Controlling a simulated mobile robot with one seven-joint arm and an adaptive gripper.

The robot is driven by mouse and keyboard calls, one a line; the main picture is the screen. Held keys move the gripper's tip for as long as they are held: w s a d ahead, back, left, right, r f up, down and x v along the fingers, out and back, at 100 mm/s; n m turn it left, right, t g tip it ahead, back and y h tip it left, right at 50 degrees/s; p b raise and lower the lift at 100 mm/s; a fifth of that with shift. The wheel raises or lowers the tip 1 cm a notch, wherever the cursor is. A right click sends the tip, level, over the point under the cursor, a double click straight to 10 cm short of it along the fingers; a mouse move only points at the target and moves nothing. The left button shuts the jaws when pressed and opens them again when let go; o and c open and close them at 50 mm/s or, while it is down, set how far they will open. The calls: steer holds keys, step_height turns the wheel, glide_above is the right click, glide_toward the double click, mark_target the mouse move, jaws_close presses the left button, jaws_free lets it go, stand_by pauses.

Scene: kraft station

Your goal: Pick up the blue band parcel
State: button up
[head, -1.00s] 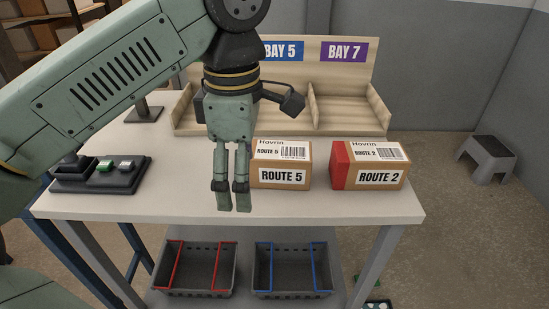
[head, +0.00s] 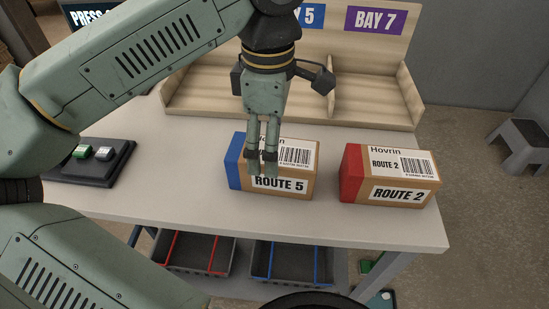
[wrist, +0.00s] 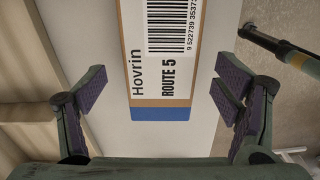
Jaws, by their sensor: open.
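The blue band parcel (head: 235,163) is a brown box with a blue left end and a ROUTE 5 label. It sits on the white table. My gripper (head: 263,170) shows in front of part of the parcel's label in the head view. In the wrist view, the parcel (wrist: 160,114) lies below and between the spread fingers of my gripper (wrist: 158,95), with its blue end toward the palm. The jaws are open and hold nothing. The gap between fingers and parcel is hard to judge.
A red band parcel (head: 352,175) marked ROUTE 2 stands to the right on the table (head: 190,205). A wooden bay rack (head: 375,108) stands behind. A button box (head: 88,170) is at left. Crates with red bands (head: 190,252) and blue bands (head: 285,264) sit below.

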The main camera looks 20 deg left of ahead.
steer(key=f, duration=0.2)
steer(key=f+p, duration=0.1)
steer(key=f, duration=0.3)
steer(key=shift+d+f+p, duration=0.2)
steer(key=shift+d+p, duration=0.1)
steer(key=shift+p, duration=0.05)
steer(key=shift+c, duration=0.3)
steer(key=c, duration=1.5)
